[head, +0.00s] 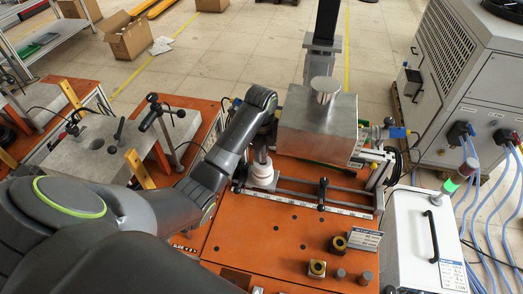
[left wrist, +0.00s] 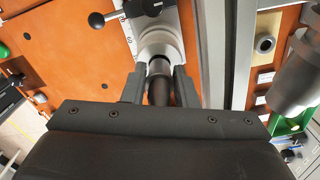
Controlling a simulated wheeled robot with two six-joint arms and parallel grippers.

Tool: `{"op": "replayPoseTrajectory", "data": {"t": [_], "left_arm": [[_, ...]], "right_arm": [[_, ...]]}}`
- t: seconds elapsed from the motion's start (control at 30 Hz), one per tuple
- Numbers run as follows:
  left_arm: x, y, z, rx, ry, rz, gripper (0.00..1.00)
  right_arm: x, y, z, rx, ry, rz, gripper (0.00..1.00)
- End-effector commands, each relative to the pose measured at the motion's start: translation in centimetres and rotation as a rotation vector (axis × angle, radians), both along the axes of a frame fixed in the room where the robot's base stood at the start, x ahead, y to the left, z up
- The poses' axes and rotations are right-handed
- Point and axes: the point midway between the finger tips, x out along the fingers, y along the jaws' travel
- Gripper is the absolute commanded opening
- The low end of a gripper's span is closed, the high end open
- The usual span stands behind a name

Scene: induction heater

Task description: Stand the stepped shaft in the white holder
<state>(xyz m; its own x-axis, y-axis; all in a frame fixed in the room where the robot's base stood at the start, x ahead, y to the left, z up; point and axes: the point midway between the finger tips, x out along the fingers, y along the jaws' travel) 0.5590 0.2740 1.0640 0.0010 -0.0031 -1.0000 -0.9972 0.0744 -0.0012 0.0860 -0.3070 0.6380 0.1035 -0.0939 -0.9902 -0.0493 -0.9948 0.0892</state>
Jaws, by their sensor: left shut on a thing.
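The stepped shaft (head: 261,153) is a grey metal cylinder, upright in the head view. My left gripper (head: 262,142) is shut on it. The white holder (head: 262,178) is a round, stepped piece on the orange table, directly below the shaft. In the left wrist view the shaft (left wrist: 159,88) sits between the two dark fingers of my left gripper (left wrist: 160,88). Its far end lines up with the white holder (left wrist: 160,42). I cannot tell whether the shaft's lower end is inside the holder or just above it. My right gripper is not in view.
A large metal box (head: 318,125) stands close to the right of the gripper. A rail frame with a black-handled lever (head: 323,190) runs right of the holder.

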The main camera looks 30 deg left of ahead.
Motion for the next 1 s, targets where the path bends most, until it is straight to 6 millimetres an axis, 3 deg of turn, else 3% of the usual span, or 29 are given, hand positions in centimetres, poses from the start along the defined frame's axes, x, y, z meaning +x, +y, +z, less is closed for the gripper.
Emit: {"op": "replayPoseTrajectory", "data": {"t": [0.8,0.83,1.0], "left_arm": [[0.0,0.0,-1.9,0.0,0.0,-0.001,0.0],[0.0,0.0,-1.9,0.0,-0.001,-0.001,0.27],[0.0,0.0,-1.9,0.0,0.0,0.0,0.5]], "right_arm": [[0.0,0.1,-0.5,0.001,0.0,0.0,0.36],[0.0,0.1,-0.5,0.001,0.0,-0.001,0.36],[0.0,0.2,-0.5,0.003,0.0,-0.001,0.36]]}}
